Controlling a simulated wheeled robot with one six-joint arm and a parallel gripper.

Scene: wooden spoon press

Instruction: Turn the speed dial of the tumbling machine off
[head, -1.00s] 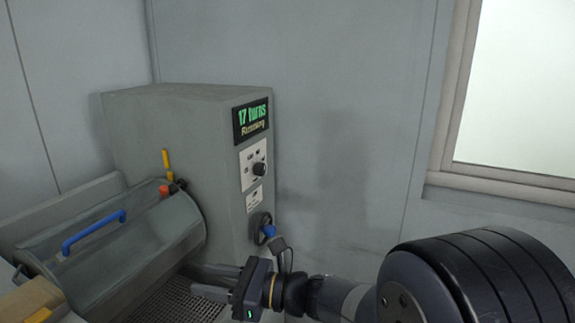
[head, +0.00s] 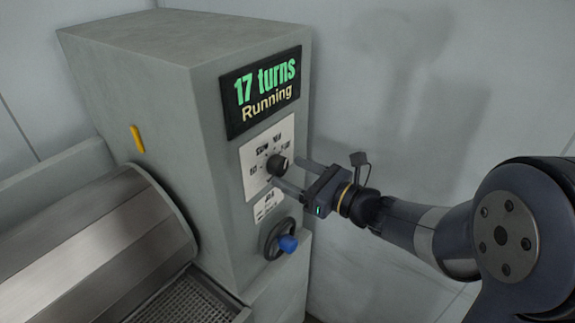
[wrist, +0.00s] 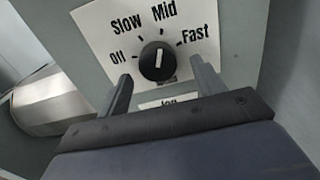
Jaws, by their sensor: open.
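The speed dial (head: 277,165) is a black round knob on a white plate on the grey machine's front. In the wrist view the dial (wrist: 157,62) shows its white line pointing up, roughly toward "Mid"; "Off" is at its left, "Slow" at upper left, "Fast" at upper right. My gripper (head: 285,172) is open at the dial. The display (head: 262,92) reads "17 turns Running".
Below the dial are a small label (head: 268,204) and a black handwheel with a blue knob (head: 288,243). The metal drum (head: 110,245) is at lower left, beside a yellow lever (head: 137,139).

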